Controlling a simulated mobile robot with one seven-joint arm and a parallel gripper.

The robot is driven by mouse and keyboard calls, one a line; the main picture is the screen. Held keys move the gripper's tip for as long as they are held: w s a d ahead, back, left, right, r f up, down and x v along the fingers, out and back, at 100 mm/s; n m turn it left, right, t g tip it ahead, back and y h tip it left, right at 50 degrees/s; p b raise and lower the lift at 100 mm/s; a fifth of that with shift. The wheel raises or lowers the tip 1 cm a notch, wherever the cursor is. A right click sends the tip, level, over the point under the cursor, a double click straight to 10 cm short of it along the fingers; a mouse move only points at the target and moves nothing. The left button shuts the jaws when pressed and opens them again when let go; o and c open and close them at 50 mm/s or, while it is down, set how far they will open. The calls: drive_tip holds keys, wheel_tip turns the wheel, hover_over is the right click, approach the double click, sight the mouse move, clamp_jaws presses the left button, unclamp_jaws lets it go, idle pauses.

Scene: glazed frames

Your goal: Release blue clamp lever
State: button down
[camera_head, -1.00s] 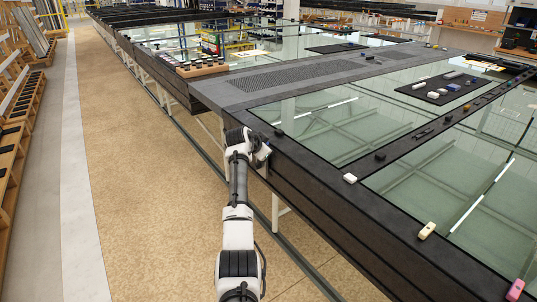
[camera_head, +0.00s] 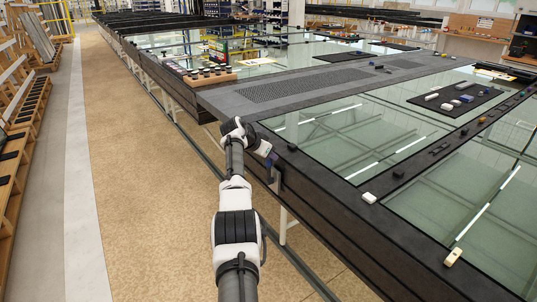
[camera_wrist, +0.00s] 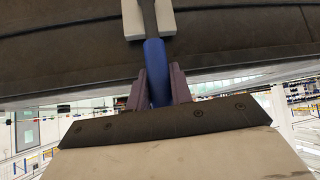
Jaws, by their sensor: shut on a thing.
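The blue clamp lever (camera_wrist: 155,58) stands in the middle of the wrist view. Its dark upper stem runs up across a pale block on the dark frame side. My gripper (camera_wrist: 160,78) has its two purple fingers closed on either side of the lever's lower end. In the head view my gripper (camera_head: 274,166) is at the near side edge of the long dark table, below its top. The lever cannot be made out clearly there.
The dark table frame (camera_head: 330,205) with glass panels fills the right side. A white block (camera_head: 369,197) and a cream block (camera_head: 453,257) sit on its edge. A wooden tray of small round parts (camera_head: 205,75) lies farther back. The tan aisle floor (camera_head: 130,170) at left is clear.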

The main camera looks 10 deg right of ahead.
drive_tip(key=c, duration=1.3)
unclamp_jaws()
drive_tip(key=shift+w, duration=0.1)
drive_tip(key=shift+o, duration=0.2)
drive_tip(key=shift+a+r, duration=0.1)
drive_tip(key=b+v, duration=0.4)
drive_tip(key=v, duration=0.9)
drive_tip(key=shift+s+a+r, duration=0.15)
drive_tip(key=shift+s+r, duration=0.05)
drive_tip(key=shift+r, duration=0.05)
